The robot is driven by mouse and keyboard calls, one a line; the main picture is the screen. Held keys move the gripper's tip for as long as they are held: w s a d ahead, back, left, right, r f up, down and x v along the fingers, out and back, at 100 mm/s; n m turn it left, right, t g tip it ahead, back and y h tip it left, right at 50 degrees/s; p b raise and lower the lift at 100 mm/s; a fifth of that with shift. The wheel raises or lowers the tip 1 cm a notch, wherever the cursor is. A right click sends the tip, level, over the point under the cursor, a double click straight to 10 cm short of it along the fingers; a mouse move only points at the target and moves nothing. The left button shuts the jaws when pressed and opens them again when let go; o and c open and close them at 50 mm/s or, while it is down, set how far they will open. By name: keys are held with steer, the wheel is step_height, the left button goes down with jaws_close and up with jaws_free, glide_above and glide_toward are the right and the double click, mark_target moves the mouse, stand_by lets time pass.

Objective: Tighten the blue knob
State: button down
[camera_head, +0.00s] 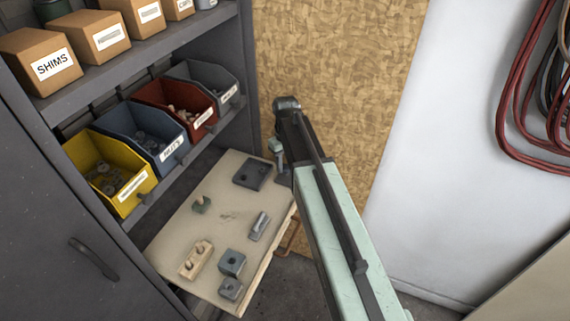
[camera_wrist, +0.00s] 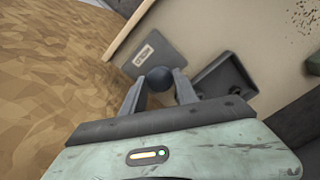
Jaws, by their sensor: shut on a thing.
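In the wrist view, a dark, slightly bluish round knob (camera_wrist: 159,79) sits between the two fingertips of my gripper (camera_wrist: 160,84). My gripper is shut on it, one finger on each side. The knob is in front of a grey plate (camera_wrist: 166,48) with a small pale label; how it is fixed there is hidden. In the head view, my gripper (camera_head: 279,153) is at the far right corner of the tilted-looking work board, partly hidden by my arm. I cannot make out the knob there.
The pale work board (camera_head: 225,215) carries a dark square block (camera_head: 252,174), a wooden piece with holes (camera_head: 196,259) and grey blocks (camera_head: 232,263). Shelves with a yellow bin (camera_head: 112,175), a blue bin (camera_head: 140,132) and boxes stand left. A plywood wall (camera_head: 340,70) is close behind my gripper.

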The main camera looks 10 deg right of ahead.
steer(key=m, duration=0.4)
steer(key=shift+m, duration=0.3)
steer(key=m, duration=0.4)
steer(key=shift+w+m, duration=0.1)
steer(key=shift+m, duration=0.2)
steer(key=m, duration=0.4)
steer(key=shift+m, duration=0.3)
steer(key=m, duration=1.2)
steer(key=shift+m, duration=0.3)
steer(key=m, duration=0.4)
steer(key=shift+m, duration=2.1)
steer(key=shift+d+m, duration=0.1)
steer(key=shift+m, duration=0.2)
